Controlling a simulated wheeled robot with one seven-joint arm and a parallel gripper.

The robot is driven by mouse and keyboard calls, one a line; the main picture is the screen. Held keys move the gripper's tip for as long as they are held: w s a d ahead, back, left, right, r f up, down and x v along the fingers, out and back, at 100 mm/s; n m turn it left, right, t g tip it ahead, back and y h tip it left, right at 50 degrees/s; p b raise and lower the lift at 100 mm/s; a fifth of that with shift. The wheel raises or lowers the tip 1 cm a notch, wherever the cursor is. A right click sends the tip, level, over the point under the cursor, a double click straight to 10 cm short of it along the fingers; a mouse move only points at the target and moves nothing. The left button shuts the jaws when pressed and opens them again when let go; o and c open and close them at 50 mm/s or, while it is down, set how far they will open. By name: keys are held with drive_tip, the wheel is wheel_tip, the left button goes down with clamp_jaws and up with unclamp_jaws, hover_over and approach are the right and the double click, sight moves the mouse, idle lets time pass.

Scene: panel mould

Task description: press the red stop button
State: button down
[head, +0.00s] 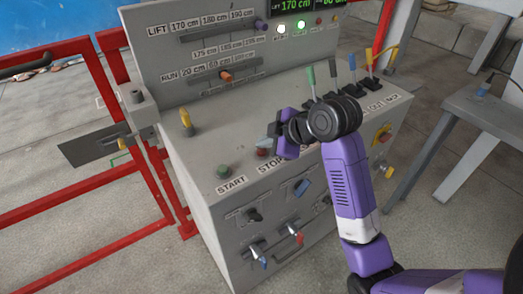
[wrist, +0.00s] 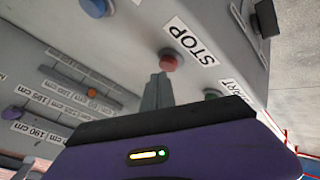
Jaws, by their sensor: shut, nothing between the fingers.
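The red stop button (head: 263,153) sits on the sloped top of the grey control panel, behind its STOP label (head: 271,166). In the wrist view the red button (wrist: 168,60) is round and stands just beyond my fingertips, beside the large STOP lettering (wrist: 193,41). My gripper (head: 264,142) is shut and empty, with its fingertips close above the button in the head view. In the wrist view the closed fingers (wrist: 158,88) point at the button's lower edge. I cannot tell whether they touch it. The button does not look held.
The green START button (head: 223,171) is left of the stop button. Several coloured levers (head: 333,80) stand behind my wrist. A yellow lever (head: 186,120) is at the panel's left. Blue and red handles (head: 296,236) are on the front face. A red railing (head: 80,130) stands left.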

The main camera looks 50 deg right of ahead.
sight(264, 151)
drive_tip(key=shift+f+b, duration=0.3)
drive_tip(key=shift+f, duration=0.25)
idle(0.7)
drive_tip(key=shift+r, duration=0.2)
drive_tip(key=shift+r+p, duration=0.75)
drive_tip(key=shift+p, duration=0.1)
wheel_tip(264, 151, up, 5)
drive_tip(key=p, duration=0.4)
idle(1.0)
